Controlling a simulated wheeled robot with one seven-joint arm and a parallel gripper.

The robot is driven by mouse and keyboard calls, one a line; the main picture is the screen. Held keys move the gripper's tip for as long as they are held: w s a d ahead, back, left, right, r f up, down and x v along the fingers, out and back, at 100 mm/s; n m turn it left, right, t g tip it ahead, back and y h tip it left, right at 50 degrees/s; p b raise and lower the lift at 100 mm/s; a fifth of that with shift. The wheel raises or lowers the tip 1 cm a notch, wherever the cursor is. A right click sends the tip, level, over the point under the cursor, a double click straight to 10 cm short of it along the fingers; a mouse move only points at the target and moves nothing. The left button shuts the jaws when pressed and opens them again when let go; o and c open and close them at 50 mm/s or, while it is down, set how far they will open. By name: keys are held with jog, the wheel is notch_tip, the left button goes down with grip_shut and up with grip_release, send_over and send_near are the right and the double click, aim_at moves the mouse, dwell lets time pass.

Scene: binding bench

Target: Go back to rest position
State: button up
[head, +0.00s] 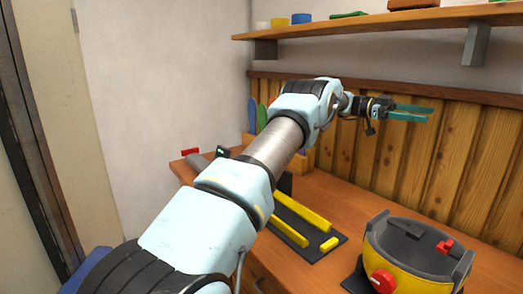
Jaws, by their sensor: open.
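My gripper (411,112) is at the end of my outstretched arm, high above the back of the bench and in front of the wooden panelling. Its two teal fingers point to the right and stand apart, with nothing between them. It touches nothing that I can see.
The wooden bench (337,200) bears a black board with yellow bars (290,232) and, at the front right, a yellow and dark grey round device (415,262) with red parts. A shelf (375,22) with small items hangs above my gripper. My arm hides part of the bench.

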jog(key=w+a+r+n+t+h, duration=0.3)
jog(key=w+r+n+t, duration=0.15)
jog(key=w+t, duration=0.35)
jog(key=w+a+r+n+t+h, duration=0.2)
jog(key=w+r+n+t+h, duration=0.15)
jog(key=w+n+t, duration=0.3)
jog(key=w+a+f+n+t+y, duration=0.2)
jog(key=a+f+n+t+y, duration=0.15)
jog(key=a, duration=0.35)
jog(key=w+a+f+n+t+y, duration=0.2)
jog(key=a+n+t+y, duration=0.2)
jog(key=a, duration=0.3)
jog(key=w+a+f+n+t+y, duration=0.2)
jog(key=a+f+n+t+y, duration=0.1)
jog(key=a, duration=0.4)
jog(key=s+a+f+n+g+y, duration=0.2)
jog(key=s+a+f+y, duration=0.2)
jog(key=s+a+f, duration=0.3)
jog(key=s+a+f+n+g+y, duration=0.2)
jog(key=s+a+f+n+y, duration=0.15)
jog(key=s+a, duration=0.45)
jog(key=s+a+f+g, duration=0.3)
jog(key=s+a+f, duration=0.1)
jog(key=s, duration=0.7)
jog(key=s+a+f+n+g+y, duration=0.1)
jog(key=s+a+f+g, duration=0.2)
jog(key=s, duration=0.9)
jog(key=shift+a+f, duration=0.8)
jog(key=shift+a, duration=0.25)
